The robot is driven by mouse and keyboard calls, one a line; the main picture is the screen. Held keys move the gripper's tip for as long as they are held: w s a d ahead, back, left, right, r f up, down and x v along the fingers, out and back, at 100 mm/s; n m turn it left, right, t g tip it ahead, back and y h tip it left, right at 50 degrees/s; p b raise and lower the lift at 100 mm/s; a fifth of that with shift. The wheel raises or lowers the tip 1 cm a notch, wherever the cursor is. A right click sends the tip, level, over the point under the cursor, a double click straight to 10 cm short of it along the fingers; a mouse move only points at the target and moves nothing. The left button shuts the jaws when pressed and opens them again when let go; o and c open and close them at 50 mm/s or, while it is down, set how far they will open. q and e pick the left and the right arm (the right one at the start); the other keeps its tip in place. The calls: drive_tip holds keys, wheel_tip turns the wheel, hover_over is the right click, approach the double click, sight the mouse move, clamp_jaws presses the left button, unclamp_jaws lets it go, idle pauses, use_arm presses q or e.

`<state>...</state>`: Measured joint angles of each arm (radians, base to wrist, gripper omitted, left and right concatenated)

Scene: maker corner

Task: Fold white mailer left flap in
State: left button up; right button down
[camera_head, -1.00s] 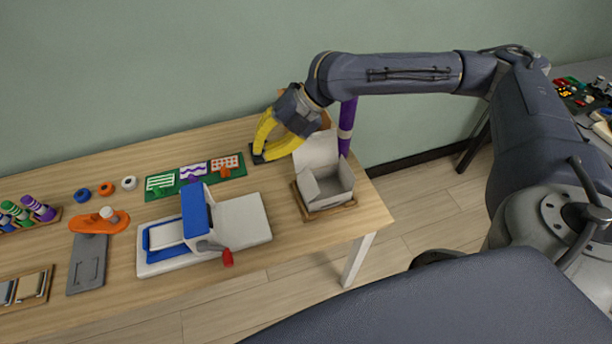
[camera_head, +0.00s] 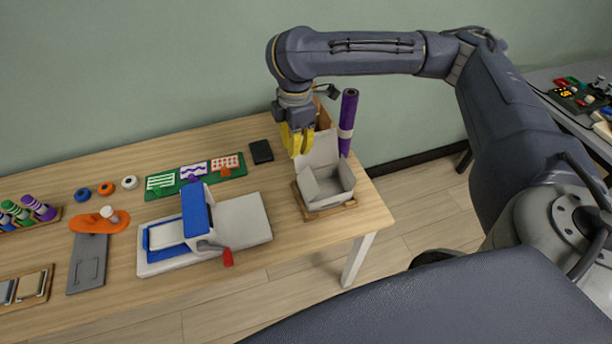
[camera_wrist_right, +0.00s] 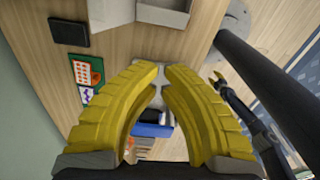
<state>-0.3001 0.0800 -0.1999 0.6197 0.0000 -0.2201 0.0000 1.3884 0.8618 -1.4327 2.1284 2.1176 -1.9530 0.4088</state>
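The white mailer (camera_head: 338,193) sits open on a wooden tray (camera_head: 331,211) near the table's right end. Its lid (camera_head: 322,151) stands up at the back. Its left flap (camera_head: 311,187) stands up along the left side; how far it leans is hard to tell. Part of the mailer shows at the top of the right wrist view (camera_wrist_right: 164,12). My right gripper (camera_head: 297,153) is above the table, behind and left of the mailer, pointing down. Its yellow fingers are apart and empty. A small yellow-tipped gripper, apparently my left (camera_wrist_right: 219,82), shows in the right wrist view; its opening is unclear.
A purple roll (camera_head: 347,122) stands behind the mailer. A black flat block (camera_head: 261,151) lies left of my right gripper. A green board with cards (camera_head: 195,175) and a white-and-blue press with a red knob (camera_head: 243,217) are further left. Bare table lies between press and tray.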

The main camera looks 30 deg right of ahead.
drive_tip(key=m, duration=0.1)
hover_over(305, 186)
drive_tip(key=a, duration=0.1)
wheel_tip(305, 186, down, 12)
drive_tip(key=r, duration=0.1)
drive_tip(key=shift+s+d+f, duration=0.1)
drive_tip(key=shift+d+f, duration=0.55)
drive_tip(key=shift+f, duration=0.3)
